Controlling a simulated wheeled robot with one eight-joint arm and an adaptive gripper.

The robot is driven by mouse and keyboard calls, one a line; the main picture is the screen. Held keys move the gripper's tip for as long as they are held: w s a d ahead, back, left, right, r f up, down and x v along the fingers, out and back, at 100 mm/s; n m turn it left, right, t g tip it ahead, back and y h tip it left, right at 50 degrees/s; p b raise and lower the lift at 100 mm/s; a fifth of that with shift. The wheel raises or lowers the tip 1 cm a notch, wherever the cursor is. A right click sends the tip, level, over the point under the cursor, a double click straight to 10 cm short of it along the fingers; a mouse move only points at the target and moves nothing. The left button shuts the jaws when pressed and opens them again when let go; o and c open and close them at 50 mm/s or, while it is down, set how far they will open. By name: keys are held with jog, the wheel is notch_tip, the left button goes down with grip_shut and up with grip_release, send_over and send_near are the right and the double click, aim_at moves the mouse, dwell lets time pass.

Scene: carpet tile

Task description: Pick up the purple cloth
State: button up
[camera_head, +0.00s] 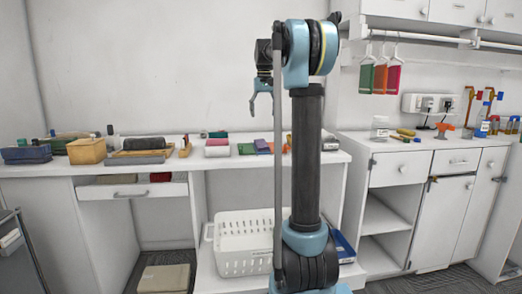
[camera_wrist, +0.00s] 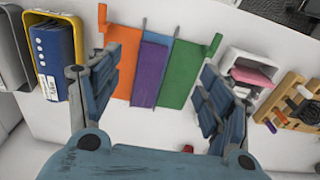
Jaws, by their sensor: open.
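The purple cloth (camera_wrist: 149,75) is a flat, folded strip in the wrist view. It lies on the white counter, over a blue cloth (camera_wrist: 158,48), between an orange cloth (camera_wrist: 122,58) and a green cloth (camera_wrist: 181,72). In the head view the purple cloth (camera_head: 262,146) is small on the counter, beside my arm, which hides part of that area. My gripper (camera_head: 262,101) hangs above the counter, pointing down. In the wrist view my gripper (camera_wrist: 158,70) is open and empty, its fingers spread on either side of the cloths, apart from them.
A yellow-rimmed holder with a blue binder (camera_wrist: 52,62) stands left in the wrist view; a white box (camera_wrist: 246,75) and wooden rack (camera_wrist: 296,105) are right. In the head view a white basket (camera_head: 245,245) sits below the counter, and several items crowd the counter's left.

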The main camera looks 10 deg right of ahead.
jog(key=w, duration=1.2)
send_over(261, 142)
jog(key=f, duration=0.7)
jog(key=s+f, duration=0.1)
jog(key=f, duration=0.3)
jog(key=shift+a+f, duration=0.2)
jog(key=shift+a, duration=0.15)
jog(key=shift+d+f, duration=0.2)
jog(key=shift+f, duration=1.15)
jog(key=shift+d+f, duration=0.2)
jog(key=shift+f, duration=1.1)
jog(key=c, duration=1.1)
